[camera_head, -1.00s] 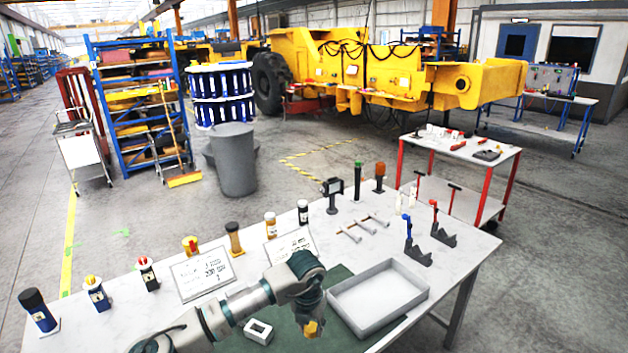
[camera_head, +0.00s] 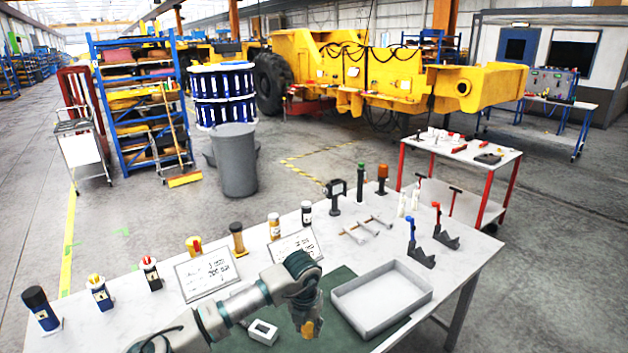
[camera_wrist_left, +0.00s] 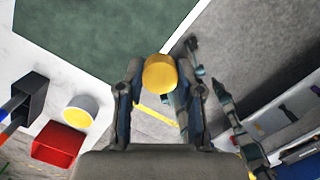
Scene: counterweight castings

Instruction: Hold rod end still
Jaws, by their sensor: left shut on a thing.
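My left gripper (camera_head: 305,322) is low over the green mat (camera_head: 338,282) on the bench, left of the grey tray. Its jaws are shut on a yellow piece (camera_head: 312,329). In the left wrist view the yellow piece (camera_wrist_left: 160,74) shows a round end between the two fingers (camera_wrist_left: 157,100). Whether this piece is the rod end I cannot tell; its lower part is hidden. A white block with an opening (camera_head: 262,332) lies on the mat, left of the gripper and apart from it. My right gripper does not show clearly in either view.
The grey tray (camera_head: 402,314) looks empty. Several bottles, such as a dark one (camera_head: 40,308), and sign plates (camera_head: 208,273) stand along the bench's back edge. Black holders with blue (camera_head: 420,256) and red (camera_head: 445,238) handles stand at right.

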